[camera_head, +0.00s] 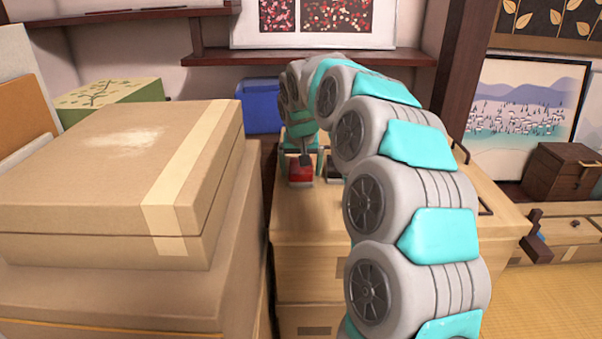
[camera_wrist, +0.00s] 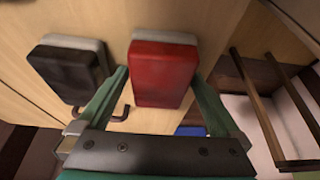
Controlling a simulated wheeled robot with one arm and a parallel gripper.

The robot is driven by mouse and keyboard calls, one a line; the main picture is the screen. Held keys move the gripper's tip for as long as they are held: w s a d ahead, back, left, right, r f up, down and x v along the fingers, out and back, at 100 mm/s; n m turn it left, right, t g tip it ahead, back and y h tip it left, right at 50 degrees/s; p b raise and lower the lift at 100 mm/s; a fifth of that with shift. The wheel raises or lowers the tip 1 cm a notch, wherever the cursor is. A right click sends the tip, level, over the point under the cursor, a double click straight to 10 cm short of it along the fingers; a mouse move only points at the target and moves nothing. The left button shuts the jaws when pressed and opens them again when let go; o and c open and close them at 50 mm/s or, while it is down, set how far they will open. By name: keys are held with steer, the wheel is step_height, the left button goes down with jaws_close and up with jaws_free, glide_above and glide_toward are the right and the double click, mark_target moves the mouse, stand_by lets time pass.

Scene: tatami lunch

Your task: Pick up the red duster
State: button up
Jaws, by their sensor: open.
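My arm hides part of the cabinet top.
A black duster (camera_wrist: 68,72) lies beside the red one, close to one finger. Stacked cardboard boxes (camera_head: 100,165) stand left of the cabinet. A blue bin (camera_head: 261,106) is behind. A wooden chest (camera_head: 562,172) is at the right.

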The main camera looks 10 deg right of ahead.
steer(key=shift+c, duration=0.4)
steer(key=c, duration=1.3)
steer(key=shift+r, duration=0.15)
